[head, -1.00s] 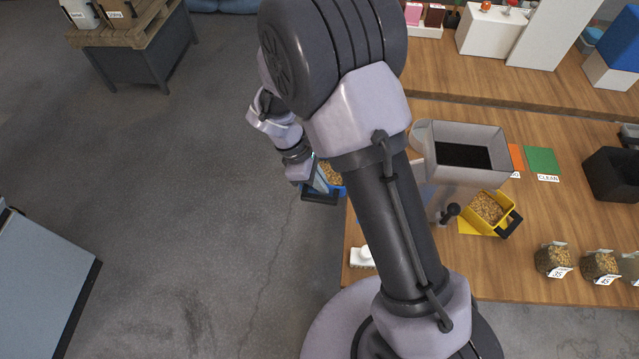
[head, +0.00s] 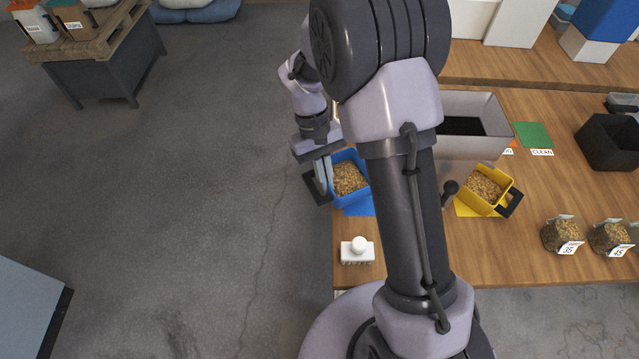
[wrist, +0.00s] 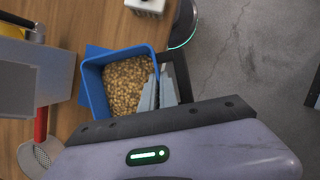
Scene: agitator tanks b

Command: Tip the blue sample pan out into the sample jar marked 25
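The blue sample pan (head: 348,178), full of tan grains, sits at the table's left edge and partly overlies a blue mat (head: 361,208). Its dark handle (head: 315,190) points left past the edge. It also shows in the wrist view (wrist: 96,99). My gripper (head: 324,175) is down at the pan's handle side. In the wrist view its two grey fingers (wrist: 158,92) lie close together at the pan's wall and handle. Whether they clamp anything is unclear. Jars marked 35 (head: 561,236) and 45 (head: 609,238) stand at right; no 25 label is readable.
A yellow pan (head: 483,189) with grains sits on a yellow mat right of my arm. A grey hopper (head: 478,148) stands behind it. A white brush (head: 357,250) lies near the front left edge. A black bin (head: 610,143) stands right.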

